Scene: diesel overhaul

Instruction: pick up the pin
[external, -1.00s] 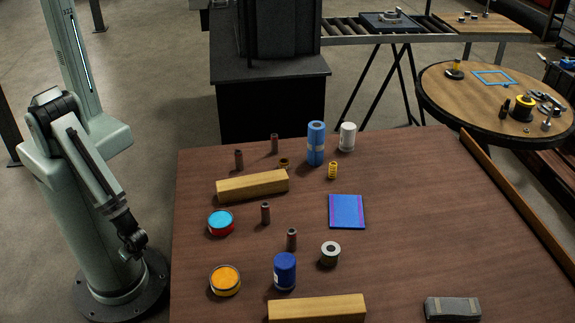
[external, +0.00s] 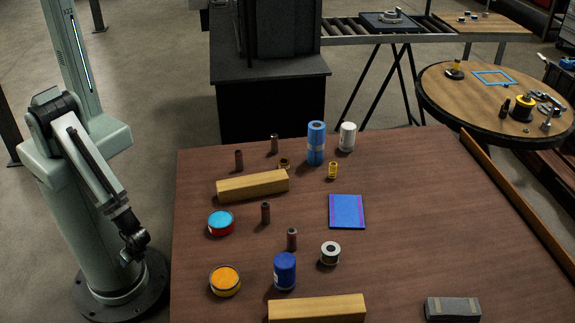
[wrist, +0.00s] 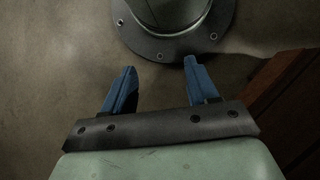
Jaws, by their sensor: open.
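Several small brown upright cylinders that look like pins stand on the brown table (external: 420,230). One pin (external: 291,239) is near the blue can, one (external: 265,213) is in front of the upper wooden block, and others (external: 239,160) (external: 274,144) stand behind that block. I cannot tell which one the task means. My gripper (external: 131,250) hangs beside the table's left edge, well apart from every pin. In the wrist view my gripper (wrist: 160,66) has two blue fingers spread apart with nothing between them, over the floor and my round base. No pin shows there.
Wooden blocks (external: 252,185) (external: 317,309), a red tin with a blue top (external: 220,223), an orange-topped tin (external: 225,281), a blue can (external: 285,271), a metal ring-like spool (external: 330,253) and a blue booklet (external: 347,211) stand around the pins. The table's right side is mostly clear.

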